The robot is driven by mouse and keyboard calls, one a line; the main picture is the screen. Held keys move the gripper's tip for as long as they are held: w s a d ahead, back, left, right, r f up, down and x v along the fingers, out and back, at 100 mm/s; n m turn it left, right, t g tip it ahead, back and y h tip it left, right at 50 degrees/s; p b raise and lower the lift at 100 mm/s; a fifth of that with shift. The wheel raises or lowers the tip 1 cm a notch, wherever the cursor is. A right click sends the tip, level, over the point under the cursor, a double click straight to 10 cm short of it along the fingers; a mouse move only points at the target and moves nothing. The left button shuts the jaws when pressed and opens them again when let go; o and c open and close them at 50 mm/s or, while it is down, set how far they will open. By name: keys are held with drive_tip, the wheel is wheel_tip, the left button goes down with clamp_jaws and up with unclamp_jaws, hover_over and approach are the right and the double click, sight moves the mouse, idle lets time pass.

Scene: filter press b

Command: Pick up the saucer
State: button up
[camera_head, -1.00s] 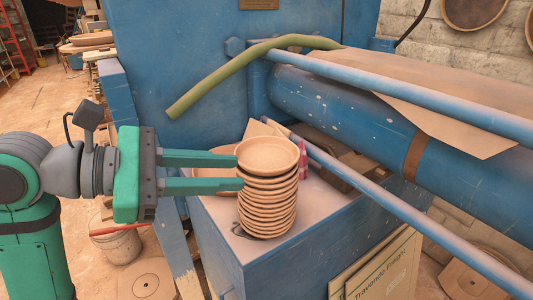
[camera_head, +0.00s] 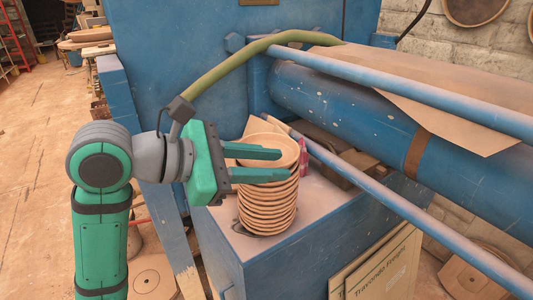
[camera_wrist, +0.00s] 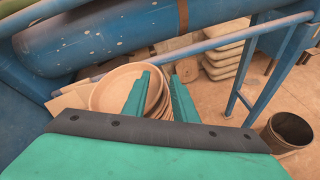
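The round tan saucer (camera_head: 272,139) is the top one of a tall upright stack of saucers (camera_head: 266,208). My gripper (camera_head: 285,164) is open, and its two green fingers reach across the top of the stack from the left. In the wrist view the saucer (camera_wrist: 112,92) lies mostly left of the left finger, and its right side passes behind that finger. My gripper (camera_wrist: 162,76) has the stack's edge between its fingers there. I cannot tell whether the fingers touch the saucer, and they hide part of it.
The stack stands on a blue block (camera_head: 290,250). A blue bar (camera_head: 400,205) slants close by on the right, below a large blue cylinder (camera_head: 350,120). A green hose (camera_head: 225,68) hangs behind. A red and white object (camera_head: 304,158) is beside the stack. A bucket (camera_wrist: 287,132) shows lower right.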

drive_tip(key=shift+w+d+f, duration=0.15)
drive_tip(key=shift+d+f, duration=0.05)
drive_tip(key=shift+d, duration=0.2)
drive_tip(key=shift+a, duration=0.1)
clamp_jaws()
drive_tip(key=shift+r, duration=0.1)
